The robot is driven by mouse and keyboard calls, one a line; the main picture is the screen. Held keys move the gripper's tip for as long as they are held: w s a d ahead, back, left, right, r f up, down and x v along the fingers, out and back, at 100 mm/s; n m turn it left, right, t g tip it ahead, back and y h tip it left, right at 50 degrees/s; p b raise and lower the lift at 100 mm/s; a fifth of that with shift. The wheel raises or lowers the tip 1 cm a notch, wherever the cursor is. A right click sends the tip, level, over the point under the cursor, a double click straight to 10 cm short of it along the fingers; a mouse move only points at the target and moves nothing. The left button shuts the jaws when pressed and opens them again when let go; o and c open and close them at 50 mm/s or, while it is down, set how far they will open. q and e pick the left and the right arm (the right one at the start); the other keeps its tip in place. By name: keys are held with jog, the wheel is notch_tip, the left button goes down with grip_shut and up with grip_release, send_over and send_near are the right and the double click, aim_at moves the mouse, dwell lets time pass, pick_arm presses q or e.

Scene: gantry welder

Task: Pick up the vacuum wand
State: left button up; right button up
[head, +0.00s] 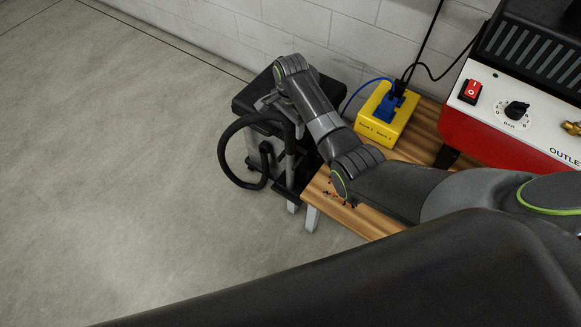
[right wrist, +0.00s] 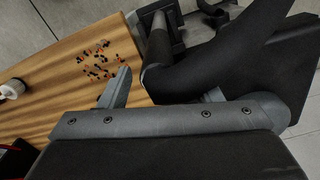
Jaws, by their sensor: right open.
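My right gripper (head: 268,103) is at the far end of my right arm, over the front of a black vacuum unit (head: 246,97) beside the bench. In the right wrist view its jaws (right wrist: 168,84) are apart, with a thick black curved piece (right wrist: 205,62), which looks like the vacuum wand's hose or handle, passing behind and between the fingertips. I cannot tell whether they touch. The black hose (head: 222,150) loops out left of the unit. A pale grey upright (head: 290,165) stands below the gripper; I cannot tell whether it is the wand's tube. My left gripper is not in view.
A wooden bench (head: 365,220) carries dark and orange crumbs (right wrist: 97,60). A yellow socket box (head: 385,115) with a blue plug and cables stands on it, near a red and white machine (head: 510,110). A white brick wall is behind. The concrete floor (head: 120,150) at left is clear.

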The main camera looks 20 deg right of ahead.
notch_tip(320, 180, down, 3)
jog(key=shift+s+f, duration=0.1)
jog(key=shift+f, duration=0.1)
grip_shut()
dwell(0.3)
